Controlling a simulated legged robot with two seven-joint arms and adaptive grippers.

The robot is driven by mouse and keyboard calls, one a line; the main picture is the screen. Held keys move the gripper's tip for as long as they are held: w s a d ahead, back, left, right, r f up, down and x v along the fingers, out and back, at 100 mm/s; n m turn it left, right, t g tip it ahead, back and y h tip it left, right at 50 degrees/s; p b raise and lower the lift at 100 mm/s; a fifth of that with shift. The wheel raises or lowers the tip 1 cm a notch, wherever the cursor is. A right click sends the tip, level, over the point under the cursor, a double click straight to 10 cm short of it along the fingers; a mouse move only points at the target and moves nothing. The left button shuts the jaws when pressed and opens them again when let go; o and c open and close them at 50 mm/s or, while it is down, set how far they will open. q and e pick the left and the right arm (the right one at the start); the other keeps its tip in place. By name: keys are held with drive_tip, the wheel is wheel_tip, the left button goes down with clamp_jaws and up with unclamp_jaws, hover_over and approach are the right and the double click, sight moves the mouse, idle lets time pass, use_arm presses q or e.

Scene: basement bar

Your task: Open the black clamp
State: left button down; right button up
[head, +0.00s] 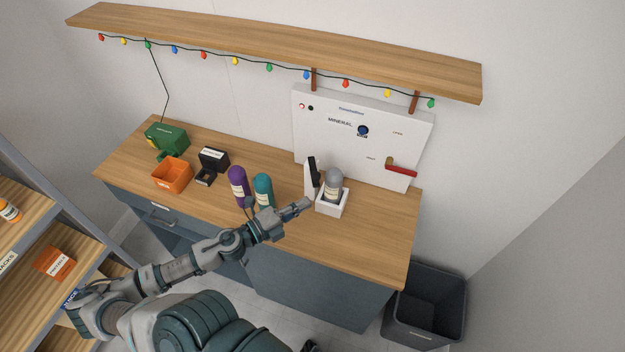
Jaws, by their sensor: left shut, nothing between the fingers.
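The black clamp (314,169) stands upright, a dark lever on the white holder (332,207) on the counter. A grey bottle (333,183) with a pale label stands in the holder just right of the clamp. My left gripper (307,204) is shut and empty, at the holder's front left, below the clamp in the picture. I cannot tell if it touches the holder. A small dark piece at the bottom edge may be part of my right gripper (311,346); its fingers cannot be made out.
Purple (238,184) and teal (263,190) bottles stand left of the holder, close to my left arm. A white panel (345,135) with a red lever (402,170) stands behind. An orange bin (172,175) is farther left. The counter right of the holder is clear.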

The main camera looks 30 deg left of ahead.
use_arm(q)
drive_tip(key=w+p, duration=0.1)
drive_tip(key=w, duration=0.7)
drive_tip(key=shift+p, duration=0.3)
use_arm(e)
drive_tip(key=shift+s+d+r, duration=0.2)
drive_tip(key=shift+s+r, duration=0.25)
drive_tip(key=shift+r, duration=0.3)
use_arm(q)
drive_tip(key=shift+r, duration=0.1)
drive_tip(key=shift+a, duration=0.2)
use_arm(e)
drive_tip(key=shift+f, duration=0.2)
